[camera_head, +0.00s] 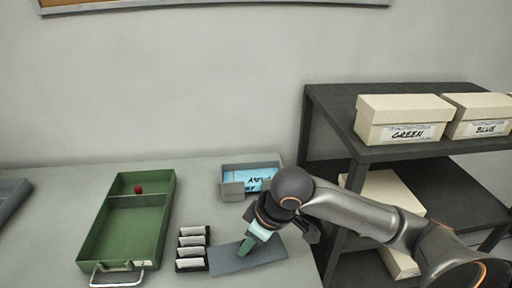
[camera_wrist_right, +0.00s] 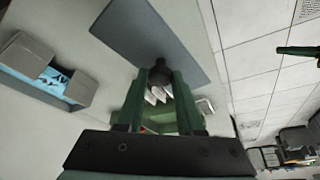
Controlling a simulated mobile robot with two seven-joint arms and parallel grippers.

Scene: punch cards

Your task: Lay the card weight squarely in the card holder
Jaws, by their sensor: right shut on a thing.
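The card weight is a flat dark grey plate (camera_head: 266,252) with a black knob (camera_wrist_right: 159,73). My right gripper (camera_head: 246,246) is shut on the knob; its green fingers (camera_wrist_right: 160,84) close around it in the wrist view. The plate is low over the table, in front of the card holder; I cannot tell whether it touches the table. The card holder (camera_head: 233,188) is a grey tray with blue lettered cards (camera_head: 262,180) inside, and it also shows at the left of the wrist view (camera_wrist_right: 25,52). My left gripper is not in view.
A dark shelf (camera_head: 336,118) with boxes stands at the right.

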